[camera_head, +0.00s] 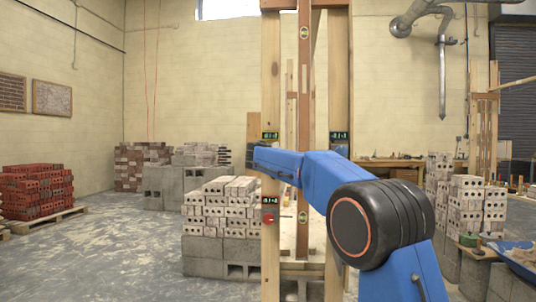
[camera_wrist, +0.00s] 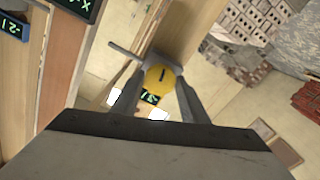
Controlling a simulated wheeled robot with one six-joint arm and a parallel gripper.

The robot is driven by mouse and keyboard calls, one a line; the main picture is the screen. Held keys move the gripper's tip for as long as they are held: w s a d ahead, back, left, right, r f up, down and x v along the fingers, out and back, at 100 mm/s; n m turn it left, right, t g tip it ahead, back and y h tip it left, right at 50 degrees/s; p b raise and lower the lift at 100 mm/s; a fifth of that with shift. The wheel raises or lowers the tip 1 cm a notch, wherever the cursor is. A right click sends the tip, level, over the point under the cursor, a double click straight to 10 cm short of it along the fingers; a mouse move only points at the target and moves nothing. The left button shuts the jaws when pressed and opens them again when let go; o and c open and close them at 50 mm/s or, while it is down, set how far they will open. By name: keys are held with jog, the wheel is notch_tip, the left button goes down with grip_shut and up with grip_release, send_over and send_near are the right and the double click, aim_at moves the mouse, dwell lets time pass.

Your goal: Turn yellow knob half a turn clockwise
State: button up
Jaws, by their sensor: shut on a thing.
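The yellow knob (camera_wrist: 161,82) is round with a short dark mark on its face, which stands nearly upright in the wrist view. My gripper (camera_wrist: 157,92) has one finger on each side of the knob and is shut on it. A small display with green characters (camera_wrist: 150,97) sits just below the knob, partly covered. In the head view my gripper (camera_head: 253,158) is at the left side of a wooden post (camera_head: 270,80); the yellow knob cannot be made out there.
A red knob (camera_head: 269,218) sits lower on the post under a green-lit display (camera_head: 269,200). Another display (camera_head: 339,136) is on the right post. Pale bricks (camera_head: 222,205) stand on grey blocks left of the post. Open floor (camera_head: 120,245) lies farther left.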

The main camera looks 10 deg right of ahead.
jog(key=shift+f+m, duration=0.15)
jog(key=shift+m, duration=1.05)
jog(key=shift+m, duration=0.3)
jog(key=o, duration=1.1)
jog(key=shift+c, duration=0.2)
jog(key=v, duration=1.7)
jog(key=shift+s, duration=0.15)
